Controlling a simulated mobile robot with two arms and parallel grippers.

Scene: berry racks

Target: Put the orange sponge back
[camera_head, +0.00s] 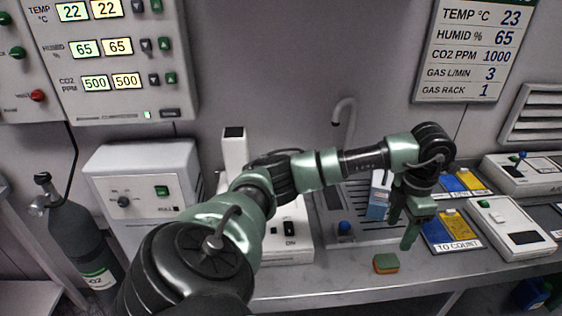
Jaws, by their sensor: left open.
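The orange sponge (386,264), with a green top layer, lies on the front part of the metal bench (345,277), near its edge. My left gripper (401,230) is open and empty, pointing down above and slightly right of the sponge. It is apart from the sponge. My left arm reaches across from the lower left. My right gripper is out of view.
A sink with a tap (344,108) and ribbed drainboard is behind the gripper. A blue-and-white carton (378,196) stands left of the gripper. A "TO COUNT" mat (458,244) and a white device (512,229) are to the right. Bare bench lies left of the sponge.

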